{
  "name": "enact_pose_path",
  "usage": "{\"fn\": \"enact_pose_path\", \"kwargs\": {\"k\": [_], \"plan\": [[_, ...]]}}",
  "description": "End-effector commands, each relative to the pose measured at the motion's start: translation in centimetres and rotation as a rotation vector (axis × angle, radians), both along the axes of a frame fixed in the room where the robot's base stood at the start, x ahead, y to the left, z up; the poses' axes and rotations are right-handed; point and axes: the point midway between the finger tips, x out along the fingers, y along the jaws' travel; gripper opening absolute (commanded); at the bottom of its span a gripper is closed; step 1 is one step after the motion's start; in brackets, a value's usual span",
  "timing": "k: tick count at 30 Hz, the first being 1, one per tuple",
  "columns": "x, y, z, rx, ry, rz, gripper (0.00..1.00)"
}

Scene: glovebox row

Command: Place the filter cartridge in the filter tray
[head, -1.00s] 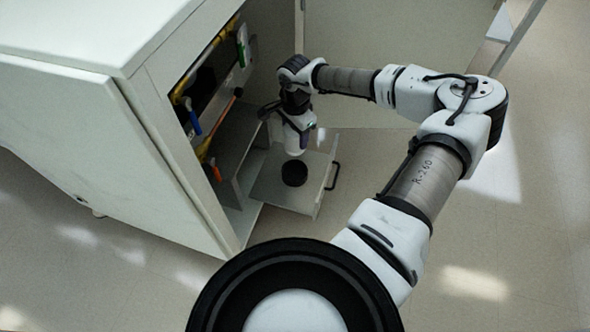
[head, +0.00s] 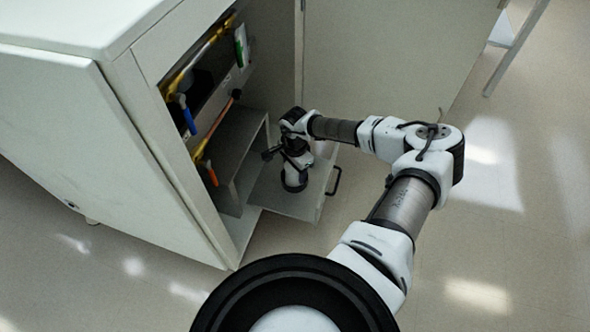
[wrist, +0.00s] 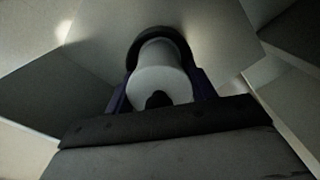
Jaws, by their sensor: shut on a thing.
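The filter cartridge is a white cylinder (head: 295,179), upright under my gripper (head: 297,166). It also shows in the wrist view (wrist: 158,72), with my gripper's dark blue fingers (wrist: 161,90) shut on its two sides. The filter tray (head: 270,199) is a grey metal pull-out with a black handle, extended from the cabinet. A black round ring (head: 293,188) on the tray surrounds the cartridge's lower end; it also shows in the wrist view (wrist: 180,40). Whether the cartridge bears fully on the tray is hidden.
The white cabinet (head: 110,120) stands open on the left, with yellow pipes (head: 205,55) and a blue-handled valve (head: 188,117) inside. A grey metal shelf (head: 238,140) is just left of my gripper. The open door (head: 390,60) is behind my arm. The floor at right is clear.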

Motion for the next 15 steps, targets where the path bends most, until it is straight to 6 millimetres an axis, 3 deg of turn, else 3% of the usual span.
{"fn": "enact_pose_path", "kwargs": {"k": [15], "plan": [[0.0, 0.0, -1.0, 0.000, 0.000, -0.001, 0.30]]}}
